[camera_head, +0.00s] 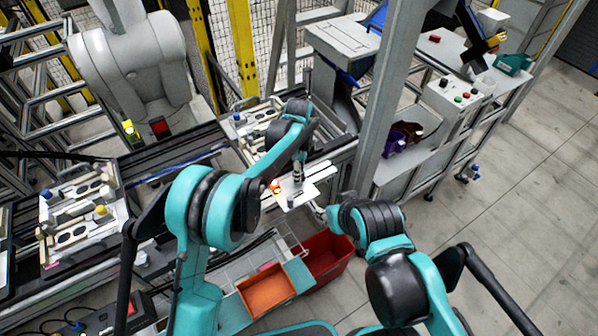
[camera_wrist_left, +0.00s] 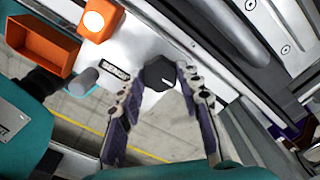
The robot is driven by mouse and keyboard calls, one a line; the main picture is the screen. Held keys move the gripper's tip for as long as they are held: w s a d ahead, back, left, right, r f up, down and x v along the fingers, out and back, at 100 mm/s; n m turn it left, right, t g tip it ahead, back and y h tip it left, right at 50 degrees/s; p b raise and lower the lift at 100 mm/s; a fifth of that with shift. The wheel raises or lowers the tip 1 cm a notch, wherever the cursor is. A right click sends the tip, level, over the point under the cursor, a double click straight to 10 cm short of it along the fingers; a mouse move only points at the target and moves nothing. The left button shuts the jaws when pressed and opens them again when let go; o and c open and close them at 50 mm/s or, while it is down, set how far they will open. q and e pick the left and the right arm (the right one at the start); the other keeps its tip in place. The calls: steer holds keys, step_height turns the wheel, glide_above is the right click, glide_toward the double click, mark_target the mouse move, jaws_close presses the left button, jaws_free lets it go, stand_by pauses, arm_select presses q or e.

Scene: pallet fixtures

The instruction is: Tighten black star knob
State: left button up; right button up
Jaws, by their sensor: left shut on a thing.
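The black star knob (camera_wrist_left: 158,72) shows in the left wrist view at the edge of a pale metal plate (camera_wrist_left: 140,38). My left gripper (camera_wrist_left: 160,80) has one finger on each side of it and is shut on it. In the head view my left gripper (camera_head: 297,172) points down at the white plate (camera_head: 322,177) of the fixture, and the knob is hidden there by the gripper and arm. My right gripper (camera_head: 320,212) is small and partly hidden near the plate's front; its jaws cannot be made out.
A lit orange button (camera_head: 276,186) sits close to my left gripper. Orange (camera_head: 266,291) and red (camera_head: 327,257) bins stand below. Pallet fixtures (camera_head: 80,213) lie on the conveyor at left. A grey post (camera_head: 394,90) rises at right, with open floor beyond.

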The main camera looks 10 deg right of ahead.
stand_by(0.3)
arm_select(q)
steer(key=o, duration=1.2)
steer(key=shift+c, duration=0.2)
step_height(320, 180, up, 12)
